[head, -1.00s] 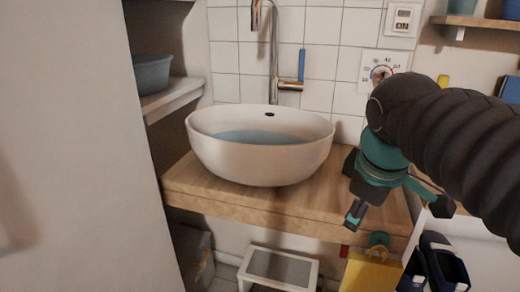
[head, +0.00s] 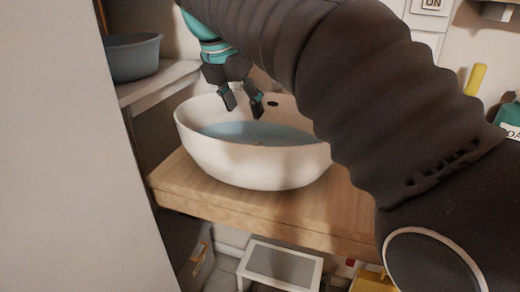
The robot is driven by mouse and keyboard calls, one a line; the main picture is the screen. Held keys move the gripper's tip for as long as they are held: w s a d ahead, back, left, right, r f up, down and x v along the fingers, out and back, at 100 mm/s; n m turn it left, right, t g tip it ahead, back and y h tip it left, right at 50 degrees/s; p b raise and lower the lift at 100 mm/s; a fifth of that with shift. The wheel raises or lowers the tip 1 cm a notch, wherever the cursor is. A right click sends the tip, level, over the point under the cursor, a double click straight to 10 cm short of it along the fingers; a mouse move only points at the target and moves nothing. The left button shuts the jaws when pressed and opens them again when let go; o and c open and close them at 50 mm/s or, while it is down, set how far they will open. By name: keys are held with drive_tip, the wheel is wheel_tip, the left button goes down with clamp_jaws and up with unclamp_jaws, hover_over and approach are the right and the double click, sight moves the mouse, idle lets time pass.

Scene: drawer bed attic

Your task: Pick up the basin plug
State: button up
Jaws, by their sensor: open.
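The white oval basin (head: 245,168) stands on a wooden counter and holds bluish water (head: 285,135). A small dark speck (head: 260,143) shows at the near edge of the visible water; I cannot tell whether it is the basin plug. The plug is not otherwise clearly visible, and the basin's near wall hides its bottom. My gripper (head: 243,108) points down over the basin with its two fingers apart and nothing between them. Its fingertips appear above the water, near the back of the basin.
The wooden counter (head: 205,198) has bare room in front of the basin. A grey tub (head: 133,58) sits on the left shelf (head: 160,84). A white-framed stool (head: 280,268) stands below. My arm hides the tap and much of the right side.

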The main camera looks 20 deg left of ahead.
sight(256, 143)
drive_tip(key=x, duration=0.6)
drive_tip(key=b+x, duration=0.1)
drive_tip(key=x, duration=0.5)
drive_tip(key=shift+s+d+f, duration=0.1)
drive_tip(key=shift+s+f, duration=0.05)
drive_tip(key=shift+f, duration=0.2)
clamp_jaws()
